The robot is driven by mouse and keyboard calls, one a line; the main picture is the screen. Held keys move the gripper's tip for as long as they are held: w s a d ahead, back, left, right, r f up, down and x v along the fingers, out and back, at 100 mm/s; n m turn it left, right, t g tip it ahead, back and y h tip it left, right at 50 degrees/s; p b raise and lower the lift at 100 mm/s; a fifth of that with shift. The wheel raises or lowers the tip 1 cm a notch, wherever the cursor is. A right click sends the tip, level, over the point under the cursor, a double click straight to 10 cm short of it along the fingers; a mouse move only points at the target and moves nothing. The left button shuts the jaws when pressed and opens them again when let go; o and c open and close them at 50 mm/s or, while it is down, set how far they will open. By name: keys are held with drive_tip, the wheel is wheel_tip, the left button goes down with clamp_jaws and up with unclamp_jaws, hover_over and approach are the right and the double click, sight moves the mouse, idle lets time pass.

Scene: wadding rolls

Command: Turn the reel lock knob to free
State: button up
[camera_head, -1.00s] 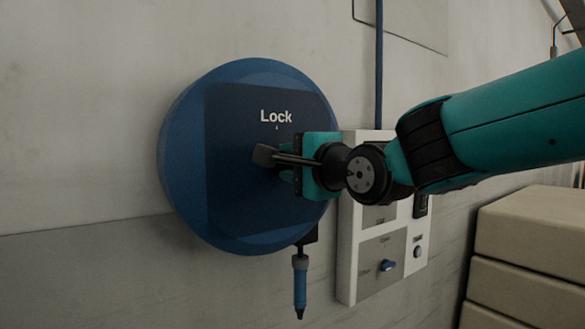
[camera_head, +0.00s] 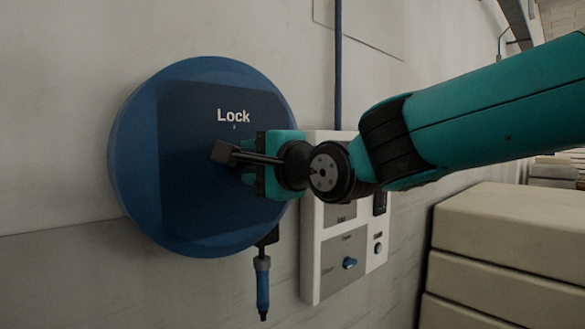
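A round blue reel (camera_head: 140,180) is mounted on the wall, with a darker blue panel (camera_head: 190,205) on its face. The white word "Lock" (camera_head: 233,116) stands on the upper part of the panel, with a small mark under it. My gripper (camera_head: 236,155) is in front of the panel, below the word. A dark finger points left from the teal gripper body. The knob itself is hidden behind the gripper or too dark to make out. I cannot tell whether the fingers are open or shut on it.
A white control box (camera_head: 311,255) with a blue switch (camera_head: 350,263) is on the wall right of the reel. A blue-handled tool (camera_head: 262,285) hangs below the reel. Large beige stacked blocks (camera_head: 510,245) stand at the right. A blue cable (camera_head: 338,60) runs up the wall.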

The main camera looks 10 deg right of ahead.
drive_tip(key=p+v, duration=0.7)
drive_tip(key=v, duration=0.9)
drive_tip(key=s+d+f+n+g+h, duration=0.2)
drive_tip(key=s+f+n+g+h, duration=0.1)
drive_tip(key=s+f+n+g, duration=0.4)
drive_tip(key=s+d+f+n+g+h, duration=0.2)
drive_tip(key=s+f+n+g, duration=0.5)
drive_tip(key=n, duration=0.4)
wheel_tip(320, 180, down, 2)
drive_tip(key=shift+s+d+f+n+g+h, duration=0.1)
drive_tip(key=shift+s+d+n+g+h, duration=0.2)
drive_tip(key=shift+g+h, duration=0.15)
